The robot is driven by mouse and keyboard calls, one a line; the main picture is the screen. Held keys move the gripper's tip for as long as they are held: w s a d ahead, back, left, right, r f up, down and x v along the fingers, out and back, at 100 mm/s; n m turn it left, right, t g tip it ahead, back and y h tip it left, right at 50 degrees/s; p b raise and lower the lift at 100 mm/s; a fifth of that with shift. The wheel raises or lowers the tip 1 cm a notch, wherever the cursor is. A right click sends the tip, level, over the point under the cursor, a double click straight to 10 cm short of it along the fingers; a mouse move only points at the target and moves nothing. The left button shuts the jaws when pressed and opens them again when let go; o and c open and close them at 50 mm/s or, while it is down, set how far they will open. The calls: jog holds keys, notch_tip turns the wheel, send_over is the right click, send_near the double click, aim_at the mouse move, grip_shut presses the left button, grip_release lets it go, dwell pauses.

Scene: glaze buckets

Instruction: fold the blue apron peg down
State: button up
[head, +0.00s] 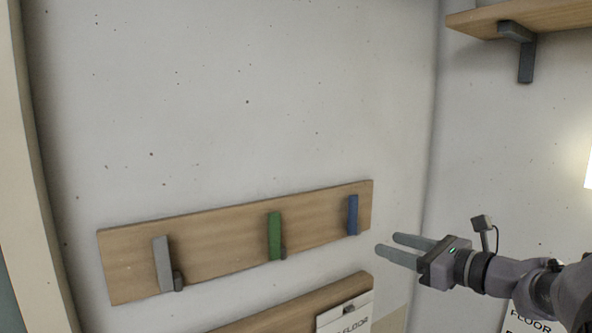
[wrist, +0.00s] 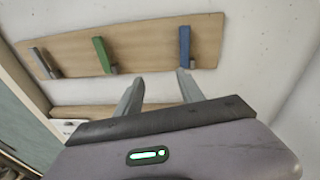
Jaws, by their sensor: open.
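The blue apron peg (head: 352,215) stands upright against a wooden board (head: 200,236) on the wall, at the board's right end. It also shows in the wrist view (wrist: 185,45), just beyond my right-hand finger there. My gripper (head: 386,246) is open and empty, to the right of the blue peg and slightly lower in the head view. In the wrist view its two fingers (wrist: 157,88) point toward the board, with a clear gap between them. I cannot tell whether a finger touches the peg.
A green peg (head: 274,236) and a grey peg (head: 163,264) stand upright on the same board. A lower wooden board (head: 290,310) holds a paper sign (head: 345,318). A wooden shelf (head: 520,18) is at the upper right. The wall above the peg board is bare.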

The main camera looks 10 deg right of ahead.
aim_at(356, 201)
jog(key=d+r+m+t+h+p, duration=0.1)
jog(key=d+r+m+t, duration=0.1)
jog(key=d+r, duration=0.25)
jog(key=p+x, duration=0.1)
jog(key=x, duration=0.5)
jog(key=p+x, duration=0.2)
jog(key=x, duration=0.3)
jog(key=f+p+x, duration=0.1)
jog(key=x, duration=0.5)
jog(key=shift+w+d+f+p, duration=0.1)
jog(key=shift+w+d+p, duration=0.15)
jog(key=shift+w, duration=0.2)
grip_shut()
